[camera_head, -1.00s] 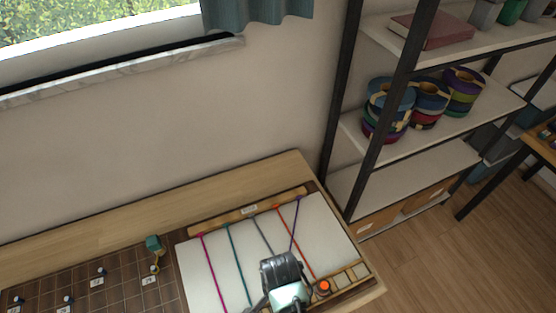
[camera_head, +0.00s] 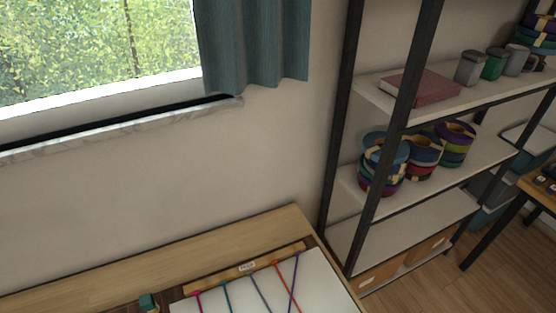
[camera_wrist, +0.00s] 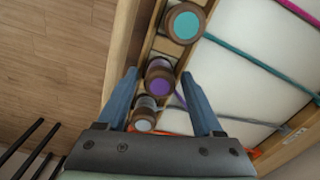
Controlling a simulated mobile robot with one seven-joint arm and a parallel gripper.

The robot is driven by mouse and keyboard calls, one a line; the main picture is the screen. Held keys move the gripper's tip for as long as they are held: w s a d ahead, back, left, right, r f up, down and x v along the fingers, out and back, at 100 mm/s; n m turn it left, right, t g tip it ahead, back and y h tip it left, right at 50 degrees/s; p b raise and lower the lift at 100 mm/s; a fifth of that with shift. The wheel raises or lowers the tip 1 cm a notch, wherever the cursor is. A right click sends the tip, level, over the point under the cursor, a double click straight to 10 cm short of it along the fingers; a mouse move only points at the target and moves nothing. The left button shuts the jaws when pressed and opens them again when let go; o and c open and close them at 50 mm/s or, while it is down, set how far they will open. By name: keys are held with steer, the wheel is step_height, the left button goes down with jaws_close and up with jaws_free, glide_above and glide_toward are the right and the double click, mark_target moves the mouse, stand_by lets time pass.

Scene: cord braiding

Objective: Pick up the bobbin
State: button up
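In the wrist view my gripper (camera_wrist: 159,73) is open, its two blue-grey fingers spread. A bobbin with a purple top (camera_wrist: 160,84) shows between the fingers; I cannot tell whether they touch it. A bobbin with a teal top (camera_wrist: 185,24) stands beyond the fingertips. A bobbin with a pale grey top (camera_wrist: 143,123) is nearer the gripper's body. The bobbins sit in a row in a wooden rack (camera_wrist: 150,42) along the white board (camera_wrist: 240,60). In the head view only the board's far end (camera_head: 320,285) shows, and my gripper is out of view.
Coloured cords run over the board, among them a teal cord (camera_wrist: 255,62). Wooden floor (camera_wrist: 50,60) lies left of the rack in the wrist view. In the head view a black-framed shelf (camera_head: 345,130) stands right of the wooden table (camera_head: 200,255), below a window.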

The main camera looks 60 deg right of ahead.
jaws_close()
steer(key=shift+r, duration=0.15)
step_height(320, 180, up, 10)
steer(key=shift+f, duration=0.1)
stand_by(0.6)
